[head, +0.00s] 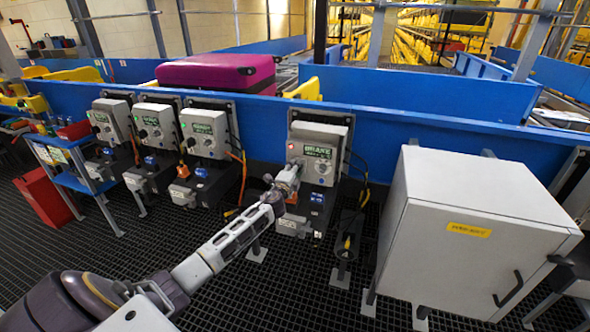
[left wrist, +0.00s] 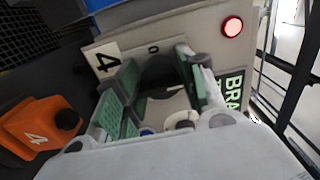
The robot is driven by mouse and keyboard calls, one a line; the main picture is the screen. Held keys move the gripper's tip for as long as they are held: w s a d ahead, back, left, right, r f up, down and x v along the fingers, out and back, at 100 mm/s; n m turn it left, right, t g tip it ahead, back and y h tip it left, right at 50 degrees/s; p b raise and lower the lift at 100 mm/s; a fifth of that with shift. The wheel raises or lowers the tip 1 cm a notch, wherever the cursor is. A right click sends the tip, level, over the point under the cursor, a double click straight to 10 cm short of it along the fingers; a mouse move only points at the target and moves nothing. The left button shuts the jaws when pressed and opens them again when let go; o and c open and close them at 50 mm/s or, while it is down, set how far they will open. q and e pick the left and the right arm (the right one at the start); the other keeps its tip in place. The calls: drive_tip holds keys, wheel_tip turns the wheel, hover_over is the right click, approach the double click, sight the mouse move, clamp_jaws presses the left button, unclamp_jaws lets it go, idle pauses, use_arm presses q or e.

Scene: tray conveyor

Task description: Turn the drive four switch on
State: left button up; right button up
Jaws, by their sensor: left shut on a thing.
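The drive four control box (head: 322,136) is the rightmost of the grey boxes along the blue conveyor wall. In the left wrist view its face carries a label 4 (left wrist: 106,60), a 0 mark and a lit red lamp (left wrist: 232,27). Its green display, partly cut off, reads BRA in that view. My left gripper (head: 287,178) is at the lower left of this box. In the left wrist view its green-padded fingers (left wrist: 157,88) are shut on the dark switch knob (left wrist: 160,70). The knob's exact angle is mostly hidden. My right gripper is out of view.
Several similar boxes (head: 208,133) stand to the left, some with green lamps. An orange part marked 4 (left wrist: 38,127) sits beside the box. A large grey cabinet (head: 455,235) stands close on the right. A magenta suitcase (head: 215,72) lies behind the wall.

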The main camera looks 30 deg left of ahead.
use_arm(q)
drive_tip(key=shift+f+m, duration=0.1)
drive_tip(key=shift+m, duration=0.2)
drive_tip(key=o, duration=1)
drive_tip(key=shift+s+d, duration=0.1)
drive_tip(key=shift+s, duration=0.1)
drive_tip(key=v, duration=1.1)
drive_tip(key=shift+s, duration=0.3)
drive_tip(key=shift+d, duration=0.15)
idle(0.6)
